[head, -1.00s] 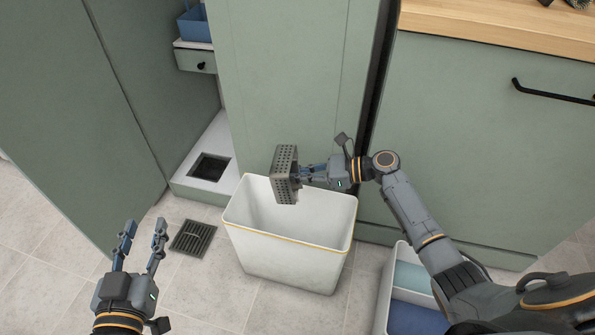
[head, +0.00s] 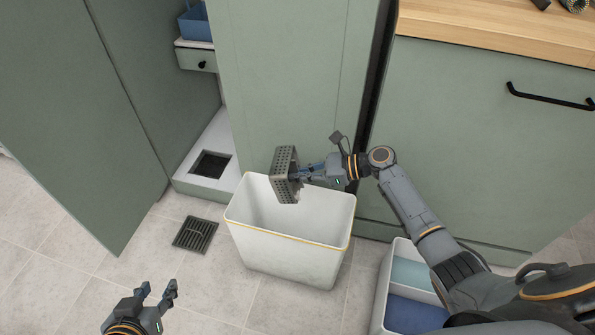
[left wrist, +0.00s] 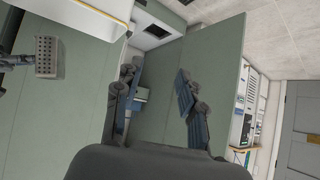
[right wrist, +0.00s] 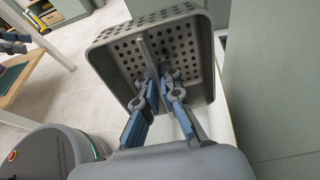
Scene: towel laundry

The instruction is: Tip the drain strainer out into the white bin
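The drain strainer (head: 284,172) is a grey perforated basket, tilted on its side above the back left part of the white bin (head: 290,252). My right gripper (head: 300,174) is shut on the strainer's central post, seen closely in the right wrist view, where the strainer's (right wrist: 190,45) inside faces my gripper and looks empty. The strainer also shows at the left of the left wrist view (left wrist: 47,56). My left gripper (head: 157,291) is open and empty at the lower left, away from the bin. The bin's floor is hidden in the head view.
An open drain hole (head: 211,165) is in the white ledge inside the cabinet. A dark grate (head: 195,234) lies on the floor left of the bin. An open green door (head: 75,110) stands at left. A two-compartment container (head: 408,314) stands right of the bin.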

